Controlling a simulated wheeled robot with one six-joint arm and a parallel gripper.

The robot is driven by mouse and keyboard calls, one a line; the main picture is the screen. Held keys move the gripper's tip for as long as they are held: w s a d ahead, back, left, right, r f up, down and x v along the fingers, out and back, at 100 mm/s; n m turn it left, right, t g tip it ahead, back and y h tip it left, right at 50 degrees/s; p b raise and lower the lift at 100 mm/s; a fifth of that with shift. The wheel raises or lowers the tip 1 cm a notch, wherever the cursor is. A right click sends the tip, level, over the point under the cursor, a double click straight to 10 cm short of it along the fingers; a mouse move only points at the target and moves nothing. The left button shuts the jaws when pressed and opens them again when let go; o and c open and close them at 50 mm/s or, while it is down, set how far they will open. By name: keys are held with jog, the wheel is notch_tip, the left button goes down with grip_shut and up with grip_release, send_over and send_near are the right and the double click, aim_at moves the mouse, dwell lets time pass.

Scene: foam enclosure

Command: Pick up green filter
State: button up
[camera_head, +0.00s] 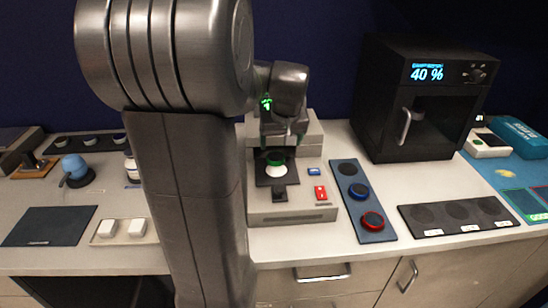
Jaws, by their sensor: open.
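The green filter (275,157) is a dark disc with a green rim. It sits over a white round part on the black plate of a white bench device (292,215). My gripper (283,139) points down just above and slightly right of the green filter, with its jaws open. Nothing shows between the fingers. Whether the fingers touch the filter's rim cannot be told from this view.
Right of the device, a blue-grey tray (350,180) holds a blue-rimmed filter (359,191) and a red-rimmed filter (372,221). A black rack (412,231) and a black oven-like machine (398,140) reading 40 % stand further right. My arm hides part of the left counter.

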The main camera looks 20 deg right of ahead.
aim_at(276, 157)
jog(key=shift+a+p+x, duration=0.15)
jog(key=shift+p+x, duration=0.05)
jog(key=shift+x, duration=1.55)
jog(key=shift+a+p+x, duration=0.15)
jog(key=shift+x, duration=1.65)
jog(key=shift+w+r, duration=0.1)
jog(key=shift+c, duration=0.3)
jog(key=c, duration=1.1)
jog(key=shift+r, duration=0.2)
